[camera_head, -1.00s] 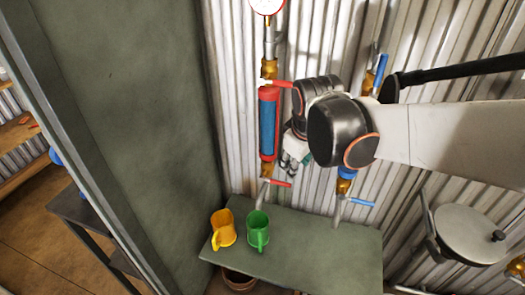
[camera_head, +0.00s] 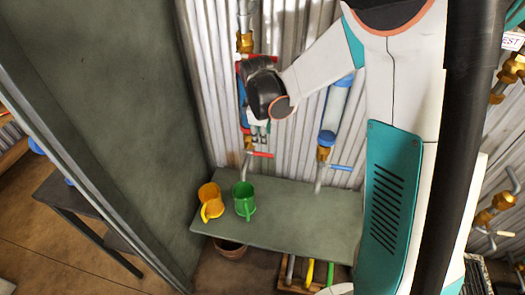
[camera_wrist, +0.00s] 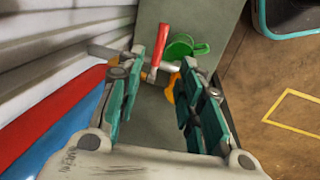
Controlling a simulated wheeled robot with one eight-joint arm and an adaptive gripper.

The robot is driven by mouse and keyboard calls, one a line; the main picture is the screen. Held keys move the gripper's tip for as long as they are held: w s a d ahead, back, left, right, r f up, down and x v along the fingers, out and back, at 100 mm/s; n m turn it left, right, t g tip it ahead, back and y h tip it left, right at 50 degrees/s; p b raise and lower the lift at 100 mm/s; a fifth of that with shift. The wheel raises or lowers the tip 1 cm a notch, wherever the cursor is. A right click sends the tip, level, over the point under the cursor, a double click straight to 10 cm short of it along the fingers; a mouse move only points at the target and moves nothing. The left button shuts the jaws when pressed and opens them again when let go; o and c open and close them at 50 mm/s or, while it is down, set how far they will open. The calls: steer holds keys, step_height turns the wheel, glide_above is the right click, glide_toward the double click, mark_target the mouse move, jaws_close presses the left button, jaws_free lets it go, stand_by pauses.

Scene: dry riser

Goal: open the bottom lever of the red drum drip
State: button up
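The red drum drip (camera_head: 242,108) is an upright red-framed blue cylinder on the corrugated wall, mostly hidden behind my wrist in the head view. Its red frame (camera_wrist: 52,122) and blue body fill the lower left of the wrist view. The red bottom lever (camera_head: 261,154) sticks out to the right from the brass valve below the drum. In the wrist view the lever (camera_wrist: 159,48) shows between and beyond the fingertips. My gripper (camera_head: 260,130) is in front of the drum's lower end, just above the lever. In the wrist view my gripper (camera_wrist: 166,72) is open and empty; contact with the lever cannot be told.
A green shelf (camera_head: 285,215) below carries a yellow mug (camera_head: 210,200) and a green mug (camera_head: 244,200). A blue-lever pipe (camera_head: 341,167) with a clear blue-ended cylinder (camera_head: 333,115) stands to the right. A green wall panel (camera_head: 120,110) borders the left.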

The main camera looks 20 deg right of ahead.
mark_target(263, 154)
steer(key=f+b, duration=0.1)
steer(key=f, duration=0.2)
steer(key=w+f+b, duration=0.1)
steer(key=f, duration=0.3)
steer(key=w+d+f+b, duration=0.1)
steer(key=f, duration=0.2)
steer(key=shift+f, duration=0.25)
steer(key=shift+c, duration=0.3)
jaws_close()
